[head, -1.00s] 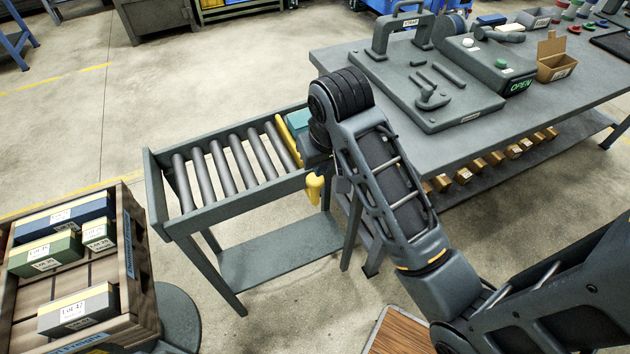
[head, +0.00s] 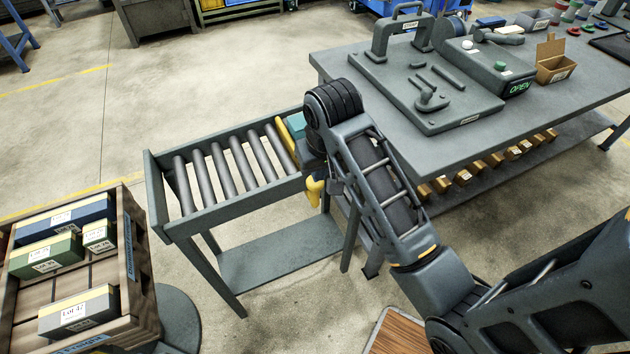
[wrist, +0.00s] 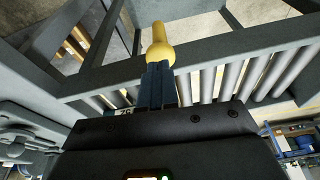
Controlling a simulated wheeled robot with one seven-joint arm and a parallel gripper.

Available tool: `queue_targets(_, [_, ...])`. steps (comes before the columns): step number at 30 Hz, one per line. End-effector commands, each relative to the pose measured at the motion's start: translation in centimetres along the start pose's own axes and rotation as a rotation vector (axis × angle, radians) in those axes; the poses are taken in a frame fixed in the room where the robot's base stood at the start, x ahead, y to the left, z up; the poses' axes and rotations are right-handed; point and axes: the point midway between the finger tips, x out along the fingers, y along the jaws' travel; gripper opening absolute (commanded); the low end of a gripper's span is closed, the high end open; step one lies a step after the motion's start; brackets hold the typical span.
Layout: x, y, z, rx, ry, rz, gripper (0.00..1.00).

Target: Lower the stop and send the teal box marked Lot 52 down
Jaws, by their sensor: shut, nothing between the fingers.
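The yellow stop bar (head: 285,140) stands raised across the roller conveyor (head: 232,165). The teal box (head: 296,123) sits behind it, on the side towards the workbench, largely hidden by my arm. A yellow handle (head: 315,190) hangs at the conveyor's near side; its rounded knob (wrist: 160,52) also shows in the wrist view. My gripper (wrist: 160,72) is shut and empty, its fingertips right at the knob, apparently touching it. In the head view my arm hides the fingers. A small part of a white label (wrist: 125,112) shows beside the fingers.
A wooden crate (head: 140,265) with several labelled boxes stands at the conveyor's left end. The rollers left of the stop are clear. The grey workbench (head: 375,110), with a fixture on top, stands close at the right.

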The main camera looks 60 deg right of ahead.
Motion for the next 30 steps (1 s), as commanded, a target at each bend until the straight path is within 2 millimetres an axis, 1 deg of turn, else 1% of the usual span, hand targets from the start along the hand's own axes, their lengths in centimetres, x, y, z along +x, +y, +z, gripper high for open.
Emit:
queue_targets(3, [1.4, 0.0, 0.1, 0.0, -0.003, 0.0, 0.0])
queue_targets(9, [2.6, 0.0, 0.1, 0.0, -0.001, 0.0, 0.0])
queue_targets(23, [3.0, 0.0, 0.0, 0.0, 0.0, 0.0, 0.0])
queue_targets(26, [3.4, 0.0, 0.2, 0.0, -0.001, 0.0, 0.0])
queue_targets(30, [4.7, 0.0, 0.6, 0.0, -0.003, 0.001, 0.0])
